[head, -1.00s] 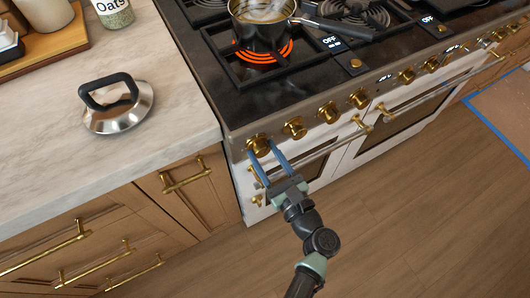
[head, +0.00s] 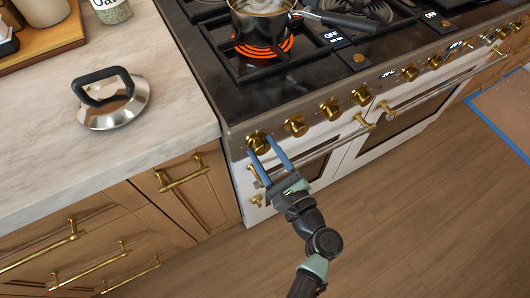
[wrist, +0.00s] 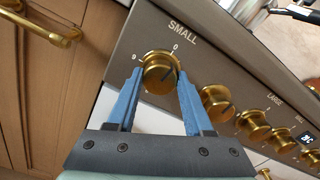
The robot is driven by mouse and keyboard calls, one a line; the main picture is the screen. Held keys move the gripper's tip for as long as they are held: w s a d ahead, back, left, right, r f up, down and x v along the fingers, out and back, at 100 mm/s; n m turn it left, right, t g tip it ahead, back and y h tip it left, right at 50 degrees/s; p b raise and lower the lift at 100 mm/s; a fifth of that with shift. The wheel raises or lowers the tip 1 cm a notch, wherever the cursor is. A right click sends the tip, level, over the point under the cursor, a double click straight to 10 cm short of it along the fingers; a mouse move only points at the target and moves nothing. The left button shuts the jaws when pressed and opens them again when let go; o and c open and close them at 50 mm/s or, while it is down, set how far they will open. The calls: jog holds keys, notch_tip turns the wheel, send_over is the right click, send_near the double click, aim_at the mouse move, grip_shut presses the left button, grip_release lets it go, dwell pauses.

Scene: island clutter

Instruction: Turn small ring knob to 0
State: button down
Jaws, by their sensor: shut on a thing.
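The small ring knob (wrist: 160,70) is a brass knob under the word SMALL in the wrist view, with a 0 mark at its upper right and another mark at its left. A dark pointer line shows on its face toward the right. In the head view it is the leftmost knob (head: 258,142) on the stove front. My gripper (head: 260,148) has its two blue fingers on either side of this knob, shut on it. The fingers hide parts of the knob's sides.
More brass knobs (wrist: 215,103) run to the right along the panel. A pot (head: 262,22) stands over a glowing orange burner (head: 262,50), its handle pointing right. A lid (head: 112,102) lies on the counter (head: 40,150) at left. An oven handle is right of my gripper.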

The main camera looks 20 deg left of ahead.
jog(key=shift+n+b, duration=0.4)
jog(key=shift+n, duration=0.4)
jog(key=shift+c, duration=1.4)
grip_release()
jog(key=shift+s+d, duration=0.1)
jog(key=v, duration=1.2)
jog(key=shift+s+d, duration=0.25)
jog(key=shift+d, duration=0.05)
